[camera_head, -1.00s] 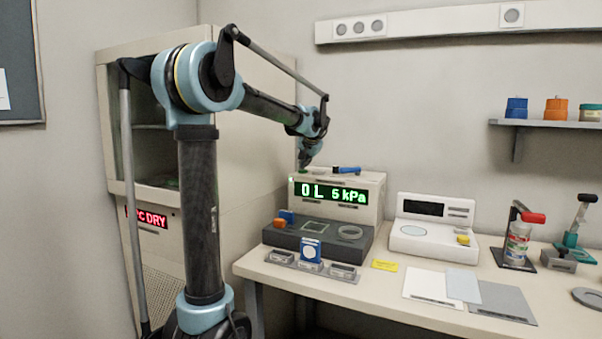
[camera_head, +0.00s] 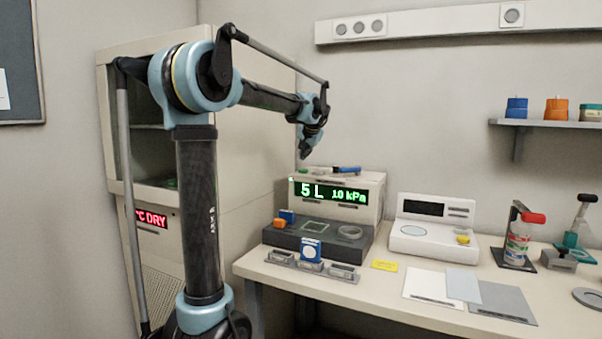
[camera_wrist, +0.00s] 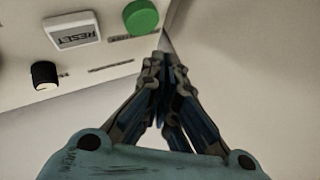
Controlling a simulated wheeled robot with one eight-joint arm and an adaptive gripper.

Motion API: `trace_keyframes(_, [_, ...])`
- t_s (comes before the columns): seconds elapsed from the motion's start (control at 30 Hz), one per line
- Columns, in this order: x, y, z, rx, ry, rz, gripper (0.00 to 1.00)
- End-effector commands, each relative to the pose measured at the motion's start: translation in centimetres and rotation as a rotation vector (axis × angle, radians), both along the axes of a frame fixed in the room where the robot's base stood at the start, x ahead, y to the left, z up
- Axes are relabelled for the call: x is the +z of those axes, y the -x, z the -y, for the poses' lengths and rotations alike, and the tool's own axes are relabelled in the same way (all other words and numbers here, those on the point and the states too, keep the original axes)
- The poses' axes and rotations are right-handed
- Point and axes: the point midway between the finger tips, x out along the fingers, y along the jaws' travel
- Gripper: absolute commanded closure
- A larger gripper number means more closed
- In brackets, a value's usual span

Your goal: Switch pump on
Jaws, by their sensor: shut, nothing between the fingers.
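The pump unit (camera_head: 365,208) is a pale box at the back of the bench. Its green display (camera_head: 330,192) reads "5 L 10 kPa". In the wrist view a round green button (camera_wrist: 142,17), a white RESET button (camera_wrist: 72,30) and a black knob (camera_wrist: 44,75) show on a pale panel. My gripper (camera_wrist: 163,62) is shut and empty, its tips beside and a little below the green button, apart from it in the picture. In the head view my gripper (camera_head: 305,154) hangs above the left end of the unit's top.
A dark base with a blue block stands before the unit. A white balance (camera_head: 433,232) stands to its right, with a clamped bottle (camera_head: 517,246) farther right. A blue-handled tool (camera_head: 346,170) lies on the unit's top. A tall cabinet (camera_head: 240,150) stands behind my arm.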

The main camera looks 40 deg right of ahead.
Motion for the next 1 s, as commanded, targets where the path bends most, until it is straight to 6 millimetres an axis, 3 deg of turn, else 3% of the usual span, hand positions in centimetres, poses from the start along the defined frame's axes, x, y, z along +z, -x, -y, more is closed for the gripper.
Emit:
trace_keyframes(0.33, [2.5,0.0,0.0,0.000,0.000,0.000,1.00])
trace_keyframes(1.0, [2.6,0.0,0.0,0.000,0.000,0.000,1.00])
